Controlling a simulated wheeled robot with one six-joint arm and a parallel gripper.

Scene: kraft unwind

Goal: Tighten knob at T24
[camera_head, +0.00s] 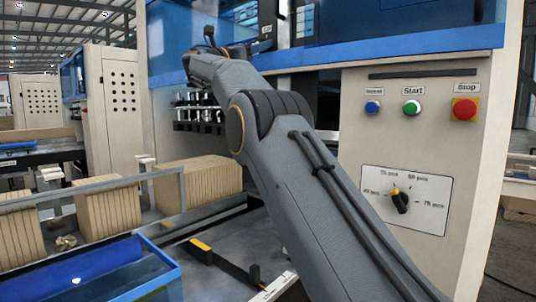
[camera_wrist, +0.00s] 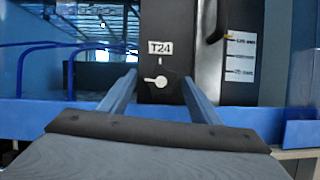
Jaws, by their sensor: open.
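In the wrist view, a dark box carries a white label reading T24 (camera_wrist: 160,48). Below the label is a small white knob (camera_wrist: 160,80), round with a short bar pointing left; a short white mark stands above it. My gripper (camera_wrist: 158,77) is open, with one finger to each side of the knob in the picture. The fingers appear apart from the knob, but the depth gap is hard to judge. In the head view, my arm reaches toward the blue upper part of the machine; the T24 knob cannot be made out there.
In the wrist view, a black lever with a scale (camera_wrist: 238,55) is right of the box, and a blue rail (camera_wrist: 255,118) runs below. In the head view, a panel has buttons, including red Stop (camera_head: 464,109), and a black-and-yellow dial (camera_head: 400,200). Cardboard stacks (camera_head: 200,183) stand left.

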